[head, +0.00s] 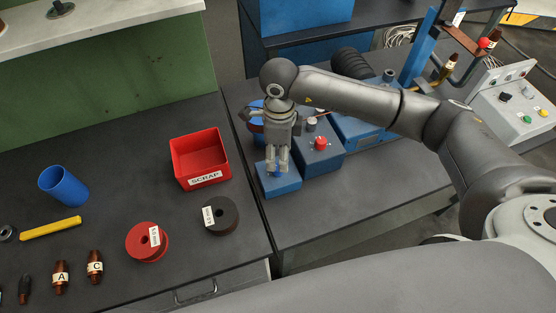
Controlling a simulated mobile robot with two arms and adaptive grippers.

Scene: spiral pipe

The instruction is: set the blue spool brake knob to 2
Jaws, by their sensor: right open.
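A small blue knob (278,172) shows on top of a low blue box (281,188) on the right-hand table. My right gripper (277,167) points down over this box. Its open fingers are on either side of the knob; I cannot tell whether they touch it. The knob's setting and any numbers around it are hidden or too small to read. A blue round thing, perhaps the spool (257,106), is partly hidden behind the gripper. My left gripper is not in view.
A larger blue box (322,160) with a red knob (320,143) stands close right of the gripper. A red SCRAP bin (200,158) stands to the left. A red spool (146,243) and a dark spool (222,216) lie nearer.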

